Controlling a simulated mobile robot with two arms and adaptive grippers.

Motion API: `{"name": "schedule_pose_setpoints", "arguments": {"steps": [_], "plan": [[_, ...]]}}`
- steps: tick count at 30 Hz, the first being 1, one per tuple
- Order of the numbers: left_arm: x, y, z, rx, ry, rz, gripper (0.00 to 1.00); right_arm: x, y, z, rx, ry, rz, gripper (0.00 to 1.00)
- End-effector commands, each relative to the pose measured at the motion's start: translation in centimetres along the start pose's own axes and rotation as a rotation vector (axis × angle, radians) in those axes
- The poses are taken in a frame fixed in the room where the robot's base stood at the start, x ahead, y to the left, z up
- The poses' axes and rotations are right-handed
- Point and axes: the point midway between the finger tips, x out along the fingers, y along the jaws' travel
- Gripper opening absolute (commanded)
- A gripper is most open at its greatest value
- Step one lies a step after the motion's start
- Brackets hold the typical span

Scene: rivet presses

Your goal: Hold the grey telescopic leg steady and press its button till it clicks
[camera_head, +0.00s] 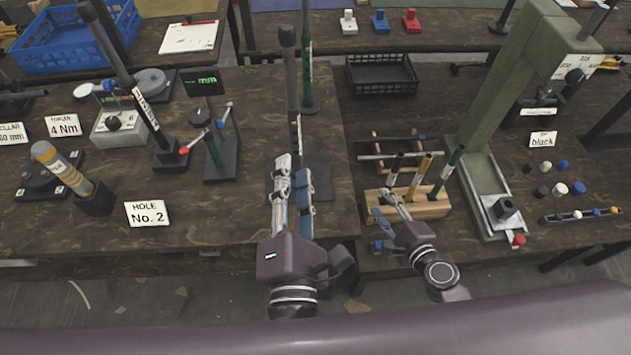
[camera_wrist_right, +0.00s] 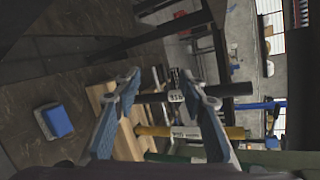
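A grey telescopic leg (camera_head: 290,75) with a dark knob on top stands upright near the middle of the head view. My left gripper (camera_head: 292,170) is in front of its lower part, with one finger on each side. I cannot tell whether the fingers touch it, and its button is not clearly visible. My right gripper (camera_head: 381,209) is at the wooden rack (camera_head: 432,210). In the right wrist view my right gripper (camera_wrist_right: 169,80) has its fingers wide apart and nothing clamped. The rack's labelled black rod (camera_wrist_right: 232,89) lies beyond them.
A green labelled post (camera_head: 307,70) stands close behind the leg. A large green press (camera_head: 490,110) is at right. A HOLE No. 2 card (camera_head: 147,213) and a yellow-banded grey cylinder (camera_head: 62,168) are at left. A black crate (camera_head: 382,85) sits behind the rack.

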Motion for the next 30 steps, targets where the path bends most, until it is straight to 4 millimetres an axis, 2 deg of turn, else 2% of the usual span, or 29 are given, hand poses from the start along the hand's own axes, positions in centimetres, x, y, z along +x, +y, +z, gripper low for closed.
{"name": "schedule_pose_setpoints", "arguments": {"steps": [1, 3, 6, 8, 9, 12, 15, 18, 23, 30], "plan": [[0.0, 0.0, 0.0, 0.000, 0.000, 0.000, 0.29, 0.3, -3.1, 1.2, 0.029, -0.023, -0.055, 0.38], [0.0, 0.0, 0.0, 0.000, 0.000, 0.000, 0.29, 0.5, -7.0, 2.9, 0.084, -0.055, -0.123, 0.38], [0.0, 0.0, 0.0, 0.000, 0.000, 0.000, 0.29, 0.2, -12.2, 6.0, 0.188, -0.116, -0.209, 0.38], [0.0, 0.0, 0.0, 0.000, 0.000, 0.000, 0.29, -0.4, -14.2, 8.7, 0.303, -0.174, -0.239, 0.38], [0.0, 0.0, 0.0, 0.000, 0.000, 0.000, 0.29, -0.9, -14.2, 11.0, 0.422, -0.224, -0.231, 0.38], [0.0, 0.0, 0.0, 0.000, 0.000, 0.000, 0.29, -1.7, -11.8, 15.4, 0.686, -0.315, -0.165, 0.38], [0.0, 0.0, 0.0, 0.000, 0.000, 0.000, 0.29, -2.5, -9.8, 18.8, 0.877, -0.378, -0.103, 0.38], [0.0, 0.0, 0.0, 0.000, 0.000, 0.000, 0.29, -3.1, -8.7, 21.1, 1.009, -0.421, -0.057, 0.38], [0.0, 0.0, 0.0, 0.000, 0.000, 0.000, 0.29, -3.3, -8.0, 22.9, 1.106, -0.453, -0.023, 0.38], [0.0, 0.0, 0.0, 0.000, 0.000, 0.000, 0.29, -0.7, -8.8, 24.1, 1.110, -0.458, -0.020, 0.38]]}}
